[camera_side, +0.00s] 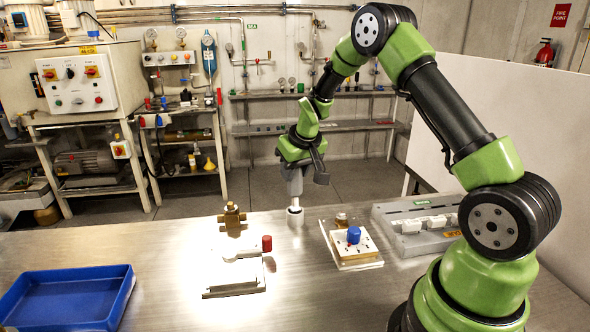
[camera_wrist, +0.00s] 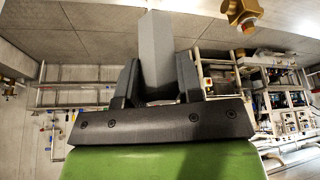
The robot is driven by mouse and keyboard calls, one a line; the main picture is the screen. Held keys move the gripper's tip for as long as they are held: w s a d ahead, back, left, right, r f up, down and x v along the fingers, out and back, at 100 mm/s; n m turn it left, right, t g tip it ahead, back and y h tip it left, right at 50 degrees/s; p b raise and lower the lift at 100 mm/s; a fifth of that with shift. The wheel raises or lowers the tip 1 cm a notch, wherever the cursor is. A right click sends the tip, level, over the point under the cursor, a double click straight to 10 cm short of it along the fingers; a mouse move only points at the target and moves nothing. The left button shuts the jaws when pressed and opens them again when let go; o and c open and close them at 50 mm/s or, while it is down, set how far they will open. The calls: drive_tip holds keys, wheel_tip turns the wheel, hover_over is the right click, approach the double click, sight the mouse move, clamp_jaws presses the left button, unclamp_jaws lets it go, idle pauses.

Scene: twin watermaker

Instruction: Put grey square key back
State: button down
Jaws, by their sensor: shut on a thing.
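My gripper (camera_wrist: 158,75) is shut on the grey square key (camera_wrist: 157,45), a plain grey square bar that sticks out past the fingers in the wrist view. In the side view my gripper (camera_side: 293,165) points down over the far middle of the steel bench. A pale round post (camera_side: 295,215) stands on the bench directly below it. The lower end of the grey part at my gripper (camera_side: 294,184) comes close to the post's top. I cannot tell whether they touch or whether the key sits in the post.
A brass valve (camera_side: 232,219), a red cylinder (camera_side: 267,243) and a pale fixture (camera_side: 235,287) are left of the post. A board with a blue knob (camera_side: 353,235) and a grey tray (camera_side: 393,238) with white pieces are right. A blue tray (camera_side: 115,308) lies front left.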

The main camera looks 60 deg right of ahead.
drive_tip(key=shift+f, duration=0.1)
drive_tip(key=c, duration=0.8)
unclamp_jaws()
drive_tip(key=s+a+f+v, duration=0.1)
drive_tip(key=a+v, duration=0.2)
drive_tip(key=v, duration=1.4)
drive_tip(key=s+a+r+t+y, duration=0.1)
drive_tip(key=s+a, duration=0.3)
drive_tip(key=s, duration=0.1)
drive_tip(key=s+a+r+t+y, duration=0.1)
drive_tip(key=s+a, duration=0.4)
drive_tip(key=s, duration=0.1)
drive_tip(key=s+a+r+t+y, duration=0.1)
drive_tip(key=s+a+r, duration=0.1)
drive_tip(key=s+a, duration=0.2)
drive_tip(key=shift+s+a+y, duration=0.25)
drive_tip(key=shift+s+y, duration=0.15)
drive_tip(key=shift+s, duration=0.5)
